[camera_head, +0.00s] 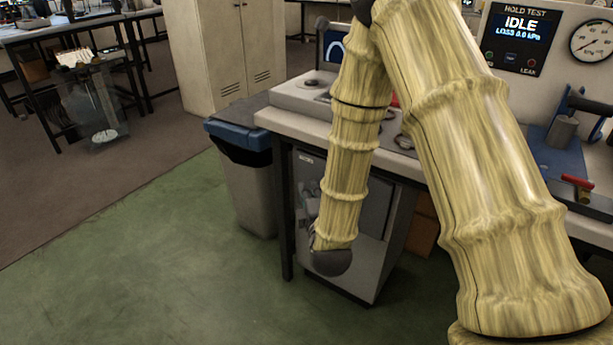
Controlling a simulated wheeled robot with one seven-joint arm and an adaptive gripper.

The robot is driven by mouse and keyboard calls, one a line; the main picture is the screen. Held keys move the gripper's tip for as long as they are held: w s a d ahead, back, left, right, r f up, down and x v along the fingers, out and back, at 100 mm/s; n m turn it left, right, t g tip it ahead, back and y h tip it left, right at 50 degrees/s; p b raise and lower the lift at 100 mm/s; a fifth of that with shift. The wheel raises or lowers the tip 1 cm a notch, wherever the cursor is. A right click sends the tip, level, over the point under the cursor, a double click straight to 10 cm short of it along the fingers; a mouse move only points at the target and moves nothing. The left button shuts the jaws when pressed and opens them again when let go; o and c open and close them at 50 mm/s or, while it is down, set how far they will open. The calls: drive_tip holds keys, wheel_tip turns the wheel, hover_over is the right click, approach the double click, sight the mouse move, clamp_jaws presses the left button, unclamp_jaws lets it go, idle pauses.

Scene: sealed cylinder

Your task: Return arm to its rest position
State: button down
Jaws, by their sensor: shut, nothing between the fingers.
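My arm, with yellow streaked covers, rises from the lower right, bends at the top edge and hangs down in front of the bench. It ends in a dark rounded wrist cap low in front of the cabinet under the bench. My gripper (309,201) shows as a small grey shape just left of the wrist, partly hidden behind it. It is shut and holds nothing that I can see. A grey metal cylinder (562,132) stands in a blue fixture (556,158) on the bench at the right.
The bench (272,119) front edge and its leg are close to my hanging arm. A grey bin (245,185) with a blue rim stands left of it. The hold test panel (519,38) reads IDLE. A red-handled clamp (577,183) is at right. Green floor at left is clear.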

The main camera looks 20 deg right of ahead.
drive_tip(key=s+f+m+g+y, duration=0.1)
drive_tip(key=s+f+m+g, duration=0.4)
drive_tip(key=s+f, duration=0.65)
drive_tip(key=s+f+m+g+y, duration=0.1)
drive_tip(key=s+f+m+g, duration=0.55)
drive_tip(key=f, duration=0.85)
drive_tip(key=s+f+m+g, duration=0.3)
drive_tip(key=s+f, duration=0.2)
drive_tip(key=s, duration=0.7)
drive_tip(key=s+f+m+g, duration=0.35)
drive_tip(key=s+f, duration=0.25)
drive_tip(key=s, duration=0.6)
wheel_tip(320, 180, up, 27)
drive_tip(key=n+p, duration=0.1)
drive_tip(key=p, duration=2.5)
drive_tip(key=shift+w+d+p, duration=0.25)
drive_tip(key=shift+w+p, duration=0.15)
drive_tip(key=shift+w, duration=0.05)
drive_tip(key=shift+s+d+f, duration=0.1)
